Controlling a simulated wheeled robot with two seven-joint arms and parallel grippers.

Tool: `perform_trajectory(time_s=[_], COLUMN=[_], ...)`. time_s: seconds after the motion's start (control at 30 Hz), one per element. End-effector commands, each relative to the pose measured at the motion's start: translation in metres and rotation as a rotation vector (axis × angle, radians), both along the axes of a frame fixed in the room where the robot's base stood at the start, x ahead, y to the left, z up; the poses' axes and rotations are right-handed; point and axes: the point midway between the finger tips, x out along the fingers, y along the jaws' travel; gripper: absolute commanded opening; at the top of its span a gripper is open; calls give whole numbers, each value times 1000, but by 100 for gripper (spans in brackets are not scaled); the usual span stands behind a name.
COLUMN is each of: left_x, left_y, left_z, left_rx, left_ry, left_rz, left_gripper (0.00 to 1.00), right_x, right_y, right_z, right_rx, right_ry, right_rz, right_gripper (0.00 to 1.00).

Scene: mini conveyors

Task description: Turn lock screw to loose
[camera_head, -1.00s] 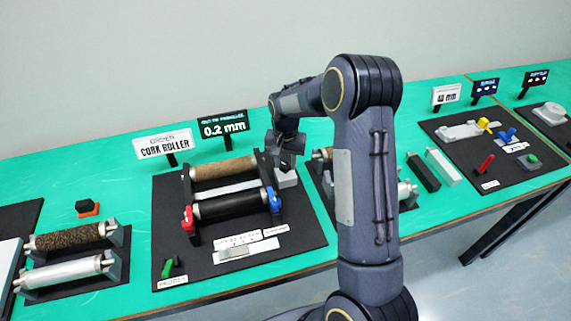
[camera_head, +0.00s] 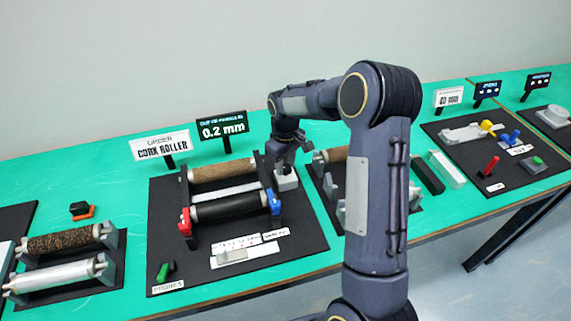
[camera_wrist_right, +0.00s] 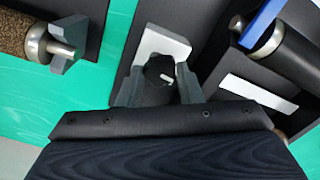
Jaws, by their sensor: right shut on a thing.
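The lock screw (camera_wrist_right: 158,70) is a dark round knob with a small white mark, on a light grey block (camera_wrist_right: 160,43) in the right wrist view. The block (camera_head: 286,182) also shows in the head view, at the right end of the cork roller unit. My right gripper (camera_wrist_right: 159,80) is shut on the knob, with a finger on each side of it. In the head view the right gripper (camera_head: 284,165) is over the block, and the knob cannot be made out there. My left gripper is not in view.
The cork roller (camera_head: 222,170) and a black roller (camera_head: 230,206) with red and blue end levers are beside the block. Signs (camera_head: 222,126) stand behind. Another roller unit (camera_head: 335,155) is close on the right, partly behind my arm.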

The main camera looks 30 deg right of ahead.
Motion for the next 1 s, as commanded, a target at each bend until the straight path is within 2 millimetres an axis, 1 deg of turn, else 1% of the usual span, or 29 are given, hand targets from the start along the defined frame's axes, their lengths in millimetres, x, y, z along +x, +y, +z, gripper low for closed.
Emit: perform_trajectory(time_s=[0.3,0.5,0.7,1.0], left_x=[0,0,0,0], left_y=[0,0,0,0], left_z=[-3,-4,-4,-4], left_rx=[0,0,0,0], left_ry=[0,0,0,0], left_rz=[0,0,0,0], left_gripper=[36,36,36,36], right_x=[1,1,1,1], right_y=[0,0,0,0], right_z=[1,1,1,1], right_rx=[0,0,0,-1], right_ry=[-3,-3,-4,-5], right_rz=[283,418,508,559], right_gripper=[10,10,10,10])
